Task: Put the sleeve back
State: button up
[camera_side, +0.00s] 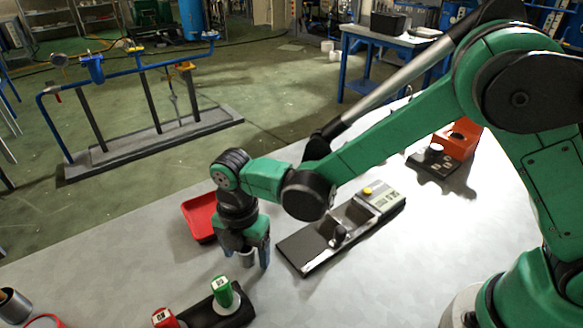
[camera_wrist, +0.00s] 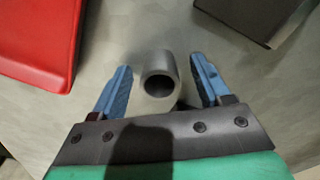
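A grey metal sleeve (camera_wrist: 160,77), a short hollow tube with its open end towards the camera, stands on the pale table between my fingers in the wrist view. In the side view, the sleeve (camera_side: 246,259) shows partly below my gripper (camera_side: 252,256). My gripper (camera_wrist: 160,88) points down with its blue fingers apart, one on each side of the sleeve. A gap shows between the sleeve and each finger, so it is not gripped. The sleeve's lower end is hidden in the wrist view.
A red tray (camera_side: 200,222) lies left of my gripper. A dark-based device (camera_side: 300,252) with a yellow button is to the right. A dark holder (camera_side: 205,314) with a green-topped (camera_side: 222,290) and a red-topped piece (camera_side: 163,318) is in front. An orange block (camera_side: 460,138) stands farther right.

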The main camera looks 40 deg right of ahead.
aim_at(245, 248)
notch_tip(245, 248, up, 12)
jog(key=s+d+m+t, duration=0.3)
jog(key=d+m, duration=0.6)
jog(key=m, duration=0.3)
jog(key=s+d+r+m+t, duration=0.1)
jog(key=s+d+m+t, duration=0.2)
jog(key=d+m, duration=0.7)
jog(key=m+t, duration=0.1)
jog(key=m, duration=0.1)
jog(key=shift+s+r+m, duration=0.25)
jog(key=shift+r+m, duration=0.05)
jog(key=shift+m, duration=0.1)
